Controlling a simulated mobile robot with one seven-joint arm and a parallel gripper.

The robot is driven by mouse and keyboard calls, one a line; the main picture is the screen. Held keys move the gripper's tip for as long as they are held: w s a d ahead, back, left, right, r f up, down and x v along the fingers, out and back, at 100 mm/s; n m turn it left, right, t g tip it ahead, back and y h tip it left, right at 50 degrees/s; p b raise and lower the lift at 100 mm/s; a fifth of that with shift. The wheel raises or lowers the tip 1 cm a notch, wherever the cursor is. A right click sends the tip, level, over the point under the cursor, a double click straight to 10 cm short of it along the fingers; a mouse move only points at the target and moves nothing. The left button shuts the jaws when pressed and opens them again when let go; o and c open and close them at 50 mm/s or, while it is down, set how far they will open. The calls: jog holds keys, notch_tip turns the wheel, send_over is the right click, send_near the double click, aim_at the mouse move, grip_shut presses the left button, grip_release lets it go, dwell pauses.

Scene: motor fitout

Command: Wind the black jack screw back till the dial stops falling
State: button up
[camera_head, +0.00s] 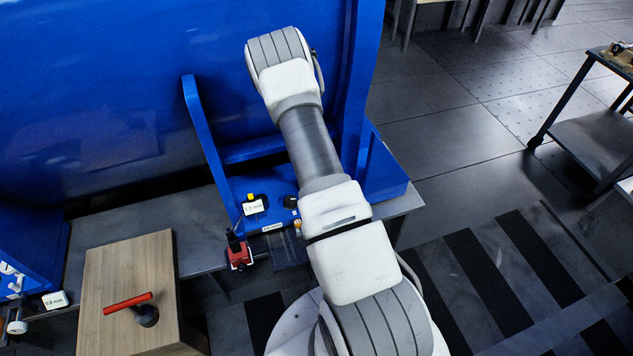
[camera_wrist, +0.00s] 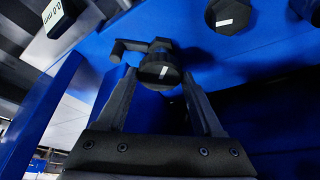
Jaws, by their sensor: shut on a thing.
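A white readout (camera_wrist: 53,17) with "mm" figures sits at the top left of the wrist view, tilted and partly cut off. In the head view my arm hides the gripper and the screw. A white readout (camera_head: 253,207) stands on the blue foot there; its small figures are hard to read.
A second black hexagonal head (camera_wrist: 228,14) with a white mark is at upper right. The blue motor frame (camera_head: 197,125) rises close around my arm. A wooden block (camera_head: 125,265) with a red-handled tool (camera_head: 128,303) and a red device (camera_head: 239,256) stand left of my arm.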

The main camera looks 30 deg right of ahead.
jog(key=n, duration=0.2)
jog(key=n+t+y+b, duration=0.1)
jog(key=n, duration=0.2)
jog(key=shift+d+r, duration=0.1)
jog(key=shift+d, duration=0.1)
jog(key=shift+y, duration=0.3)
jog(key=o, duration=1.4)
jog(key=shift+s, duration=0.1)
jog(key=p+v, duration=0.5)
jog(key=v, duration=1.2)
jog(key=shift+s+a, duration=0.1)
jog(key=shift+s, duration=0.15)
